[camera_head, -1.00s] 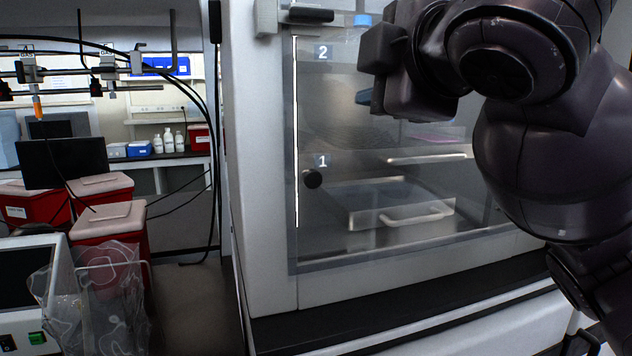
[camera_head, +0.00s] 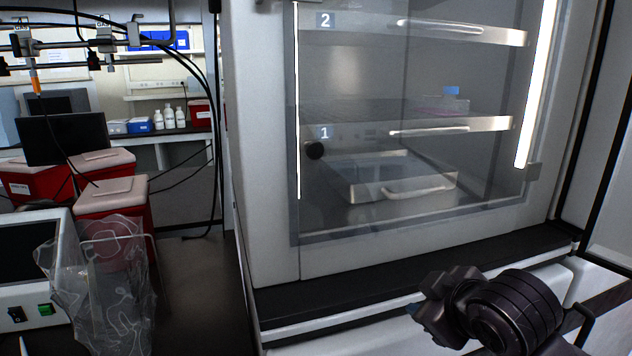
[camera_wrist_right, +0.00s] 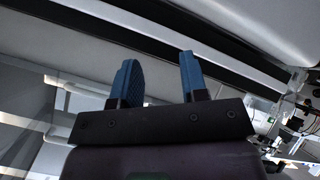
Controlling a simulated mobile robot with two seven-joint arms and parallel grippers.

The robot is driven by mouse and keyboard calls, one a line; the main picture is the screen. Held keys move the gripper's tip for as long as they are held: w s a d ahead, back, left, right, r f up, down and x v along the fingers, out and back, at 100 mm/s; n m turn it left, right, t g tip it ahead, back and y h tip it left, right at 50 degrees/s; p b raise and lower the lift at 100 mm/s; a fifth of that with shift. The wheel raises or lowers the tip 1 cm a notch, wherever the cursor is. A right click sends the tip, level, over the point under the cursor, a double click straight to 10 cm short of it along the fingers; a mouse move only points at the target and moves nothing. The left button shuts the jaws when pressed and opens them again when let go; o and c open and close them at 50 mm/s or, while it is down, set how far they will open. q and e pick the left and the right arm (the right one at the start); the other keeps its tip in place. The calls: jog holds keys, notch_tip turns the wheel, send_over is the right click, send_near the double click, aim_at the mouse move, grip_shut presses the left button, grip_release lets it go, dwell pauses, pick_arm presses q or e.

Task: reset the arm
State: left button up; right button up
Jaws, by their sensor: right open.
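My right arm is low at the bottom right of the head view, in front of the cabinet's lower edge. My right gripper (camera_head: 428,312) is there, dark and seen from outside. In the right wrist view the two blue fingers of the right gripper (camera_wrist_right: 160,78) stand apart with nothing between them. A white ledge and a dark strip lie beyond the fingers. My left gripper is not in view.
A blue-capped item (camera_head: 451,100) is inside. Red bins (camera_head: 112,208) and a clear plastic bag (camera_head: 98,290) stand left.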

jog(key=s+d+f+m+g+h, duration=0.25)
jog(key=s+d+f+m, duration=0.25)
jog(key=s+f, duration=0.7)
jog(key=s+d+f+m+g+h, duration=0.1)
jog(key=s+d+f+m+g, duration=0.4)
jog(key=s+f, duration=0.75)
jog(key=w+f+n+t, duration=0.1)
jog(key=w+f+t, duration=0.6)
jog(key=f+t, duration=0.2)
jog(key=shift+w+d+f+y, duration=0.35)
jog(key=shift+f+y, duration=0.1)
jog(key=shift+f, duration=0.2)
jog(key=shift+s+d, duration=0.1)
jog(key=shift+s, duration=0.05)
